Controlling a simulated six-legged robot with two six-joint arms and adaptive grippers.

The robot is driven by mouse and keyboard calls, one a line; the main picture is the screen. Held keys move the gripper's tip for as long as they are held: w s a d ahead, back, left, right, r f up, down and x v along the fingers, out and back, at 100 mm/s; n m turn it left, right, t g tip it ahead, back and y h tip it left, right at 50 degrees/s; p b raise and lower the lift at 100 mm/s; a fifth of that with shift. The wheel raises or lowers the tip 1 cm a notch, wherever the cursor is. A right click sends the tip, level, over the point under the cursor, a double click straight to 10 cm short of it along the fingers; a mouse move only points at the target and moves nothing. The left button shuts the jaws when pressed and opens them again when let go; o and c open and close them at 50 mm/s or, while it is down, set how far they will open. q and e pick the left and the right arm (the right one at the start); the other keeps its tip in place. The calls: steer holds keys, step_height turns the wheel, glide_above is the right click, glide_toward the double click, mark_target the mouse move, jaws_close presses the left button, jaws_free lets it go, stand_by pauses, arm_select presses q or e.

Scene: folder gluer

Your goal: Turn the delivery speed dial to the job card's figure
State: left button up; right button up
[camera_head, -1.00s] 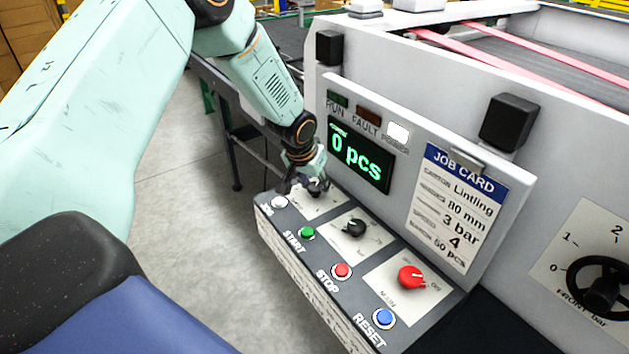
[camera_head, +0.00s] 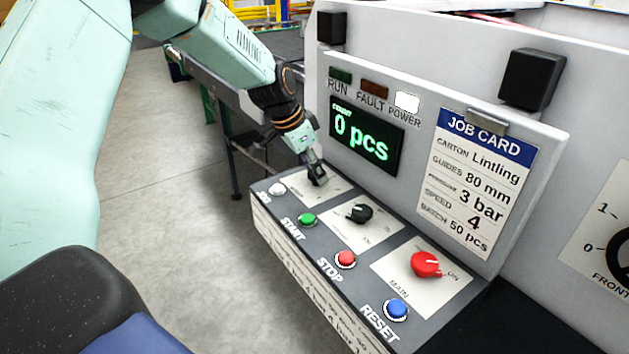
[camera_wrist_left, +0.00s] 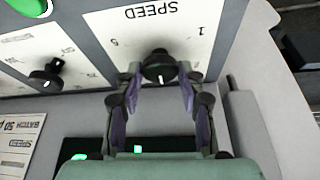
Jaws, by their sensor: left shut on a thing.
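The speed dial (camera_wrist_left: 158,66) is a black knob on a white plate (camera_wrist_left: 185,30) marked SPEED, upside down in the left wrist view. A 1 is at its right and what looks like a 5 at its left. Its white mark points down in that picture; the number there is hidden. My left gripper (camera_wrist_left: 160,85) is shut on the dial, one finger on each side. In the head view my left gripper (camera_head: 316,178) covers the dial at the panel's far end. The job card (camera_head: 475,185) reads SPEED 4. My right gripper is not in view.
The panel also has a black knob (camera_head: 360,213), a red MAIN switch (camera_head: 426,264), and green START (camera_head: 307,220), red STOP (camera_head: 345,260) and blue RESET (camera_head: 396,309) buttons. The display (camera_head: 364,139) reads 0 pcs and stands close behind my left gripper.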

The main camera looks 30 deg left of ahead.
arm_select(q)
steer(key=m+b, duration=0.1)
steer(key=m, duration=0.1)
steer(key=shift+a+f+m+g+h+b, duration=0.1)
steer(key=shift+f+m+g+h+b, duration=0.1)
steer(key=shift+m+g+h+b, duration=0.2)
steer(key=m, duration=0.2)
steer(key=shift+w+m+g+h+b, duration=0.1)
steer(key=shift+m+g+h+b, duration=0.25)
steer(key=shift+m+g+h, duration=0.05)
steer(key=m+g, duration=0.1)
steer(key=m, duration=0.1)
steer(key=shift+a+r+m, duration=0.1)
steer(key=shift+r+m, duration=0.05)
steer(key=shift+m, duration=0.15)
steer(key=shift+w+m+g+h+p, duration=0.1)
steer(key=shift+m+g+h+p, duration=0.2)
steer(key=shift+m, duration=0.55)
steer(key=shift+w+m+g+p, duration=0.1)
steer(key=shift+m+g, duration=0.3)
steer(key=shift+m, duration=0.45)
steer(key=shift+r, duration=0.1)
steer(key=shift+a, duration=0.1)
steer(key=o, duration=1.1)
steer(key=shift+o, duration=0.3)
